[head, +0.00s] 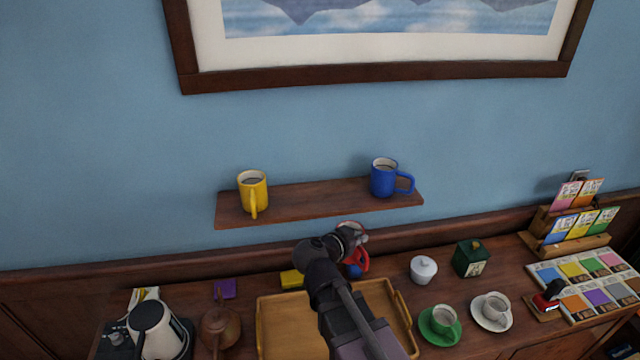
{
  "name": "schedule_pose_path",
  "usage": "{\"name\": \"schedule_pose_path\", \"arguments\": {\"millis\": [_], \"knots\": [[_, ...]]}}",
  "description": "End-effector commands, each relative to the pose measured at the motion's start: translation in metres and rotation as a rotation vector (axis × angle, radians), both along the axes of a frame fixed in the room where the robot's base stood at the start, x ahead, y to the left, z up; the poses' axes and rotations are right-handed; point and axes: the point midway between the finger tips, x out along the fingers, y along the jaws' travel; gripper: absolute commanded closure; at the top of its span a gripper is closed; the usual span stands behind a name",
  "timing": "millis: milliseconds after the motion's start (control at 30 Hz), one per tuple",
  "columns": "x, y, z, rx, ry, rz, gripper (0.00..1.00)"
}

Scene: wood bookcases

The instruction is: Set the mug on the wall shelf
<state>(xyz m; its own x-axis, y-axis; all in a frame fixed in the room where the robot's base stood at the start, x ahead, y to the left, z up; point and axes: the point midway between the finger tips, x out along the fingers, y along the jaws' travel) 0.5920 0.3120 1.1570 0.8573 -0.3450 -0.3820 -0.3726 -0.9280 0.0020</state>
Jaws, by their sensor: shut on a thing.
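The wall shelf (310,200) is a dark wood board on the blue wall. A yellow mug (253,190) stands upright near its left end and a blue mug (384,178) near its right end. Bare board lies between them. My gripper (352,240) is in front of and below the shelf, above the back of the wooden tray (285,302). It is shut on a red mug (360,262), which is mostly hidden behind my gripper and wrist. A small blue patch shows beside the red; I cannot tell what it belongs to.
A framed picture (380,72) hangs above the shelf. On the counter are a kettle (150,330), a copper pot (220,328), a white lidded bowl (423,270), a green box (470,258), a green cup (443,318), a white cup (495,308) and card racks (570,235).

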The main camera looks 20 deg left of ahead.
Motion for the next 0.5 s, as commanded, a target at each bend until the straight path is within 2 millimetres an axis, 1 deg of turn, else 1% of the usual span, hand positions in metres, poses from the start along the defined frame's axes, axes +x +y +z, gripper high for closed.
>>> {"name": "schedule_pose_path", "arguments": {"millis": [33, 500], "knots": [[-0.004, 0.003, 0.017, -0.001, -0.001, 0.010, 1.00], [-0.033, 0.029, 0.094, -0.001, -0.001, 0.088, 1.00]]}}
